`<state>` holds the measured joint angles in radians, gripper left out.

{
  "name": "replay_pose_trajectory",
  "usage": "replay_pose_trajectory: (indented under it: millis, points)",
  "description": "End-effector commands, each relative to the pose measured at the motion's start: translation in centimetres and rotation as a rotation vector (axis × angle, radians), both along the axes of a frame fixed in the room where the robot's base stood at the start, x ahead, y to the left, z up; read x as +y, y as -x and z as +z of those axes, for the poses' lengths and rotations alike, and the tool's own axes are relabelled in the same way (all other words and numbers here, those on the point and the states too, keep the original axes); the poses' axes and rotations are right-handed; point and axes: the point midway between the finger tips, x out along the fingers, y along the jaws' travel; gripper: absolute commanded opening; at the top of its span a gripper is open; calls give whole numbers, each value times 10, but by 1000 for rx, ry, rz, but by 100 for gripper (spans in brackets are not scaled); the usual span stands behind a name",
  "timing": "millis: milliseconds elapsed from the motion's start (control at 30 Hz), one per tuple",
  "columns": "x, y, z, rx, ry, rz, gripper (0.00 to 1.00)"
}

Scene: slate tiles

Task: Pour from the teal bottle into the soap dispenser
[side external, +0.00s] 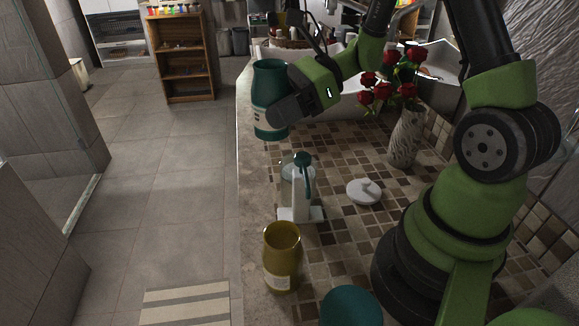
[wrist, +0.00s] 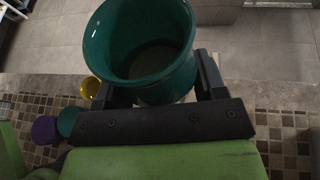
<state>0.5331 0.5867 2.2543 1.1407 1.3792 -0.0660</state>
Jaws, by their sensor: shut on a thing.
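The teal bottle (side external: 270,80) is wide-mouthed and has a pale label band near its base. It stands about upright at the far part of the counter. My gripper (side external: 274,112) is shut on its side. In the wrist view the bottle (wrist: 140,60) is between the fingers of my gripper (wrist: 152,88), its open mouth toward the camera. Its inside is paler at the bottom; I cannot tell what it holds. The soap dispenser (side external: 298,185), clear with a teal top and a white base, stands nearer the side camera, apart from the bottle. I cannot make it out in the wrist view.
A yellow jar (side external: 282,262) and a teal round thing (side external: 350,307) are at the near end. A white lid (side external: 364,192) lies right of the dispenser. A patterned vase (side external: 404,138) with red roses stands behind. The wrist view shows a purple round thing (wrist: 45,130). The counter's left edge is close.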

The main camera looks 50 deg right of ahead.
Motion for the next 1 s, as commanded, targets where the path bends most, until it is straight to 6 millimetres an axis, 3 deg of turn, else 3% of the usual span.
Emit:
replay_pose_trajectory:
  millis: [267, 467, 800, 1000]
  points:
    - [0, -1, 0, -1, -2, 8, 32]
    - [-7, -6, -4, -2, 2, 141, 32]
    - [-50, 9, -42, 5, 0, 613, 32]
    - [-77, 22, -63, 5, 2, 778, 32]
